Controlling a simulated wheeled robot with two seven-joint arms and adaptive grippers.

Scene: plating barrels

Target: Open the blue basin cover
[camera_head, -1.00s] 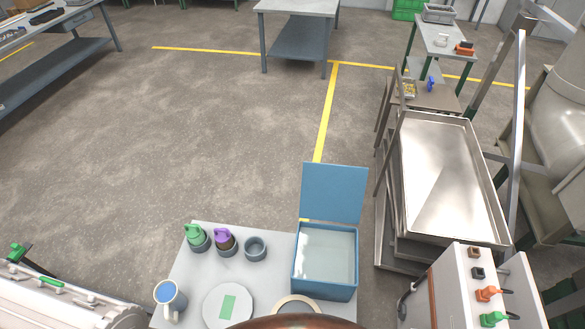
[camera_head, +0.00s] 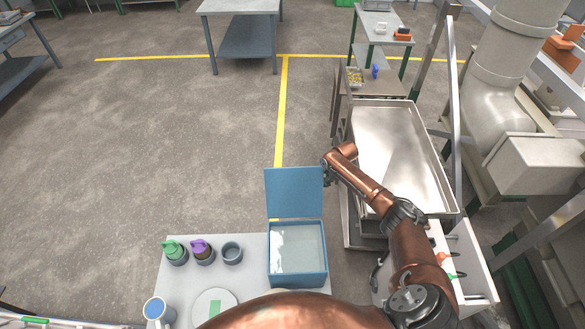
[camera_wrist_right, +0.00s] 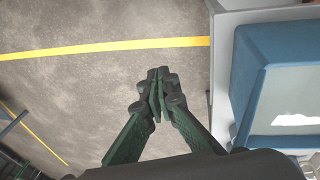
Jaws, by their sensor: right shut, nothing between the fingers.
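The blue basin (camera_head: 297,279) stands on a light table at the bottom of the head view, with clear liquid visible inside. Its blue cover (camera_head: 294,193) stands raised at the basin's far edge, so the basin is open. My right arm reaches up on the right of the basin and bends over near the cover's right edge. My right gripper (camera_wrist_right: 157,92) is shut and empty in the wrist view, over the floor and beside the basin's blue rim (camera_wrist_right: 243,85). In the head view the fingers are mostly hidden by the wrist. My left gripper is not in view.
Green-topped (camera_head: 174,252) and purple-topped (camera_head: 202,251) items, a grey cup (camera_head: 232,253), a mug (camera_head: 157,311) and a white round plate (camera_head: 214,304) share the table. A steel tray stand (camera_head: 400,150) is close to my right arm. Open floor lies ahead.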

